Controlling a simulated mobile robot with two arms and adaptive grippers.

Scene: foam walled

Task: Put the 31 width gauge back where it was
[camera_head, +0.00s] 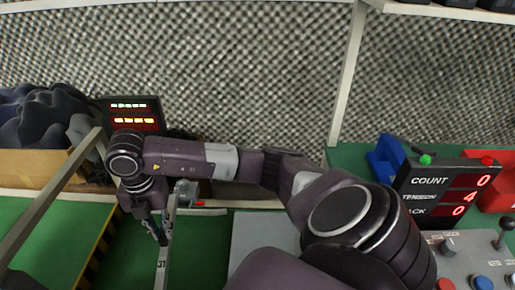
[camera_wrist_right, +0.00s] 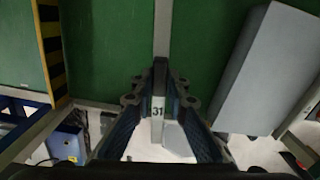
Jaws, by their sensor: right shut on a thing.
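The width gauge marked 31 (camera_head: 161,265) is a long, narrow pale bar above the green surface in the head view. My right gripper (camera_head: 161,236) reaches down at its upper part and is shut on it. In the right wrist view the gauge (camera_wrist_right: 158,112) stands between the two fingers of the right gripper (camera_wrist_right: 157,88), its 31 label facing the camera. A pale strip runs on from it toward the top of that view; I cannot tell whether it is part of the gauge. My left gripper is not in view.
A grey flat slab (camera_head: 262,245) lies right of the gauge. A yellow-black striped edge (camera_head: 97,250) is to its left. A cardboard box (camera_head: 30,168) of dark lumps and a lit display (camera_head: 133,114) stand behind. A count display (camera_head: 445,190) and button console (camera_head: 470,262) are at right.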

